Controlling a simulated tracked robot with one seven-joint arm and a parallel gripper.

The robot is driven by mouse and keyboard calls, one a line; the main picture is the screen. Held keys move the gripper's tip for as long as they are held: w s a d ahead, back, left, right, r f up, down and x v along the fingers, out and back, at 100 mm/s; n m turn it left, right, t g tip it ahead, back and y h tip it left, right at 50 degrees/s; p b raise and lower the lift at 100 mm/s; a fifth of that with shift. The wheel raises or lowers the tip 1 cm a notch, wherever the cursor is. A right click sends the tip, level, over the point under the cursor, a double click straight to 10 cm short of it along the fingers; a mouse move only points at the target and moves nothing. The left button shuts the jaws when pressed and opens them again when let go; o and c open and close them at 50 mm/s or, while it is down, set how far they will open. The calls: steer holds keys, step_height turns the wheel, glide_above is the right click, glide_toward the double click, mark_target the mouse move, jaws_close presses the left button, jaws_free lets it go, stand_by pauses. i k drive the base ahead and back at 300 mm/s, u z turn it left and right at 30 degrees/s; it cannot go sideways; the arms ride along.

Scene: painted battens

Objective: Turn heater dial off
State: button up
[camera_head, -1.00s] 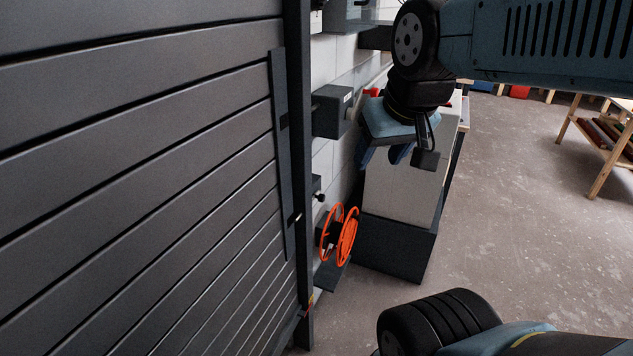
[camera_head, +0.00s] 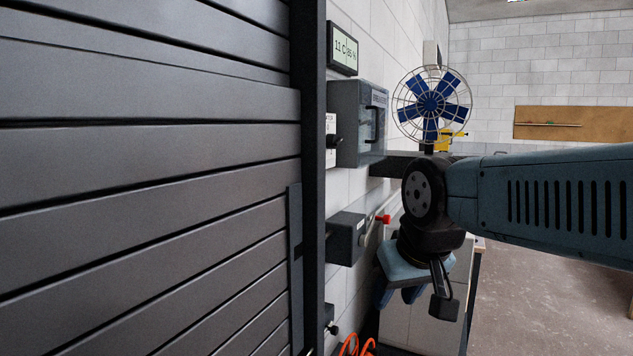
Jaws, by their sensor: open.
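A black knob (camera_head: 333,142) sits on a white plate with partly hidden lettering, on the wall just past the slatted panel's edge. A second small black knob (camera_head: 332,327) shows lower on the wall. I cannot tell for sure which is the heater dial. My gripper (camera_head: 399,297) hangs pointing down, below and to the right of the upper knob, apart from both knobs. Its two blue fingers are spread and look empty.
A dark slatted panel (camera_head: 150,180) fills the left. A grey box (camera_head: 358,120), a smaller box with a red lever (camera_head: 383,219), and a display (camera_head: 342,48) are on the wall. A blue fan (camera_head: 431,103) stands behind. An orange reel (camera_head: 357,347) is low. Open floor lies right.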

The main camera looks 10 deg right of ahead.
mark_target(332, 140)
steer(key=z, duration=0.55)
steer(key=i, duration=0.15)
steer(key=u, duration=2.85)
steer(key=k, duration=1)
steer(key=z, duration=1.55)
steer(key=i, duration=0.85)
steer(key=z, duration=0.1)
